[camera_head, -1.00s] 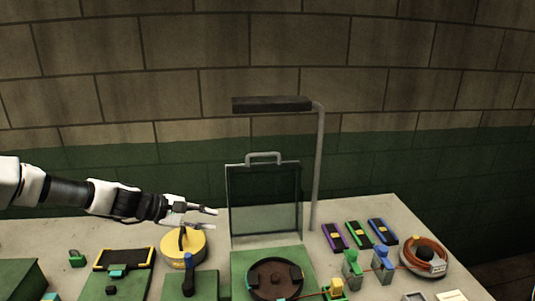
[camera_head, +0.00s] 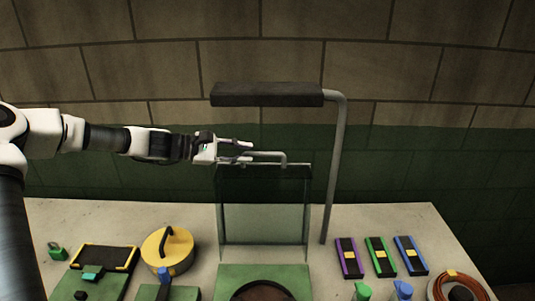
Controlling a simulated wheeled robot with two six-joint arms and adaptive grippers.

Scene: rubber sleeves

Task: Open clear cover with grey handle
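The clear cover (camera_head: 264,220) stands upright behind the green base (camera_head: 264,270). Its grey handle (camera_head: 284,156) is on its top edge. My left gripper (camera_head: 251,151) is at the left end of the handle, with its fingers pointing right. The fingers are apart, one above the other, and overlap the handle's left part in the picture. I cannot tell if they touch it. My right gripper is not in view.
A lamp (camera_head: 266,94) on a bent grey post (camera_head: 335,170) hangs above and behind the cover. A yellow round lid (camera_head: 168,251) stands at left. Purple (camera_head: 349,258), green (camera_head: 380,257) and blue (camera_head: 410,255) cases lie at right on the table (camera_head: 425,218).

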